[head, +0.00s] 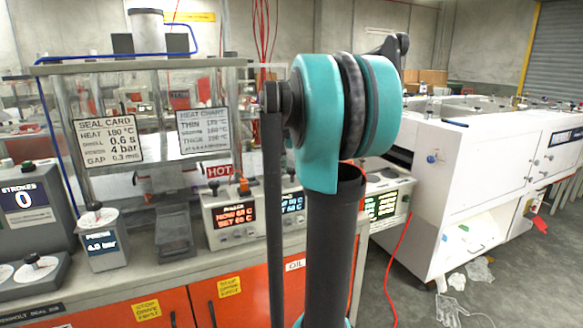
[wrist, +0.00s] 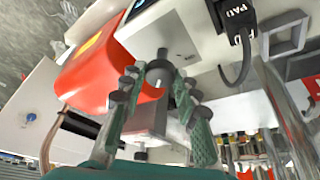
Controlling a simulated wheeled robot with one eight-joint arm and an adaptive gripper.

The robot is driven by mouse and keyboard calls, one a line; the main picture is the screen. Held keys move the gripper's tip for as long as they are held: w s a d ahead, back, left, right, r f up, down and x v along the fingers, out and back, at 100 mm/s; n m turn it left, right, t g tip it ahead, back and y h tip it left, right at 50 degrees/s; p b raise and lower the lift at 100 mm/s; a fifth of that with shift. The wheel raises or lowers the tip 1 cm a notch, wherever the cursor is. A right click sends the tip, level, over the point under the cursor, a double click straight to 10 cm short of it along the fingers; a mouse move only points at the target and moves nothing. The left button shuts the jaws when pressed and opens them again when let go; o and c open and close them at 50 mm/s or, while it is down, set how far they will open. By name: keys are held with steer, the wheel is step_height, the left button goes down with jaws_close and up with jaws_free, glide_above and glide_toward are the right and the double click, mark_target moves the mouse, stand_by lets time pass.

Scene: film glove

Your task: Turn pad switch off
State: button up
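My gripper (wrist: 160,78) shows in the wrist view with its two green, dark-jointed fingers apart and a gap between the tips. A small dark grey stub or knob (wrist: 163,55) appears beyond the tips; I cannot tell whether they touch it. A black plug or tag marked PAD (wrist: 240,14), with a black cable, is at the top right of the wrist view. I cannot make out the pad switch itself for sure. In the head view a controller box (head: 222,234) with a red display stands on the bench. My arm hides the middle of the bench and my gripper there.
The bench has orange-red fronts (head: 250,310). A second box with a green display (head: 391,216) stands right of my arm. A HOT sign (head: 219,171) and a clear-walled press frame are behind at left. A white machine (head: 470,180) stands at right, with plastic film on the floor.

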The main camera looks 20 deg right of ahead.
steer(key=c, duration=0.6)
steer(key=shift+o, duration=0.2)
steer(key=shift+n, duration=0.4)
steer(key=n, duration=0.1)
steer(key=n+t+y, duration=0.1)
steer(key=n, duration=0.1)
steer(key=shift+s+d, duration=0.1)
steer(key=shift+d, duration=0.1)
steer(key=n+y, duration=0.1)
steer(key=n, duration=0.2)
steer(key=shift+d+n+y, duration=0.1)
steer(key=shift+n+y, duration=0.2)
steer(key=n+y, duration=0.1)
steer(key=n, duration=0.1)
steer(key=n+y, duration=0.1)
steer(key=n, duration=0.2)
steer(key=shift+d+n, duration=0.2)
steer(key=shift+n, duration=0.1)
steer(key=n, duration=0.2)
steer(key=n+g+y, duration=0.1)
steer(key=n, duration=0.1)
steer(key=shift+d+n+y, duration=0.1)
steer(key=shift+n+y, duration=0.2)
steer(key=shift+n, duration=0.1)
